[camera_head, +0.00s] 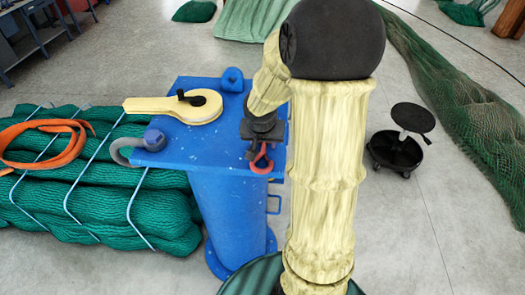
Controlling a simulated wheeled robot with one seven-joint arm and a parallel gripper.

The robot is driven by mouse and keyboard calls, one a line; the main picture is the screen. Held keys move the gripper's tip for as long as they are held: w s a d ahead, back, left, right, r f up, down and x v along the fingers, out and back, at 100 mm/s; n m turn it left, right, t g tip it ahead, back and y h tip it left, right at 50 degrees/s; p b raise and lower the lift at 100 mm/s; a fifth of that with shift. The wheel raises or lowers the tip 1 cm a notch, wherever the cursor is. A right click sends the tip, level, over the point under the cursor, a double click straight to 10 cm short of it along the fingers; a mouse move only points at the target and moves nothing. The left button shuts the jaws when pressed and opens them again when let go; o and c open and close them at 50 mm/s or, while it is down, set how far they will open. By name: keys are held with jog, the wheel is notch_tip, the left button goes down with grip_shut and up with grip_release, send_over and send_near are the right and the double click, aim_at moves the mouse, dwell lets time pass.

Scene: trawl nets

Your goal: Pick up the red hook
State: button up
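The red hook (262,164) is at the right edge of the blue stand's top plate (205,150). Its lower curved part shows, and its upper part runs up behind or between the dark fingers of my gripper (257,153). My gripper points down right at the hook, and its fingers overlap the hook in this view. I cannot tell whether they are shut on it or still apart. My pale yellow arm stands in front and hides the area just right of the stand.
Green net bundles (90,190) with an orange strap (45,140) lie left. A black stool (398,148) stands right on open floor.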

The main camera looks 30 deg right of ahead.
grip_shut()
dwell(1.2)
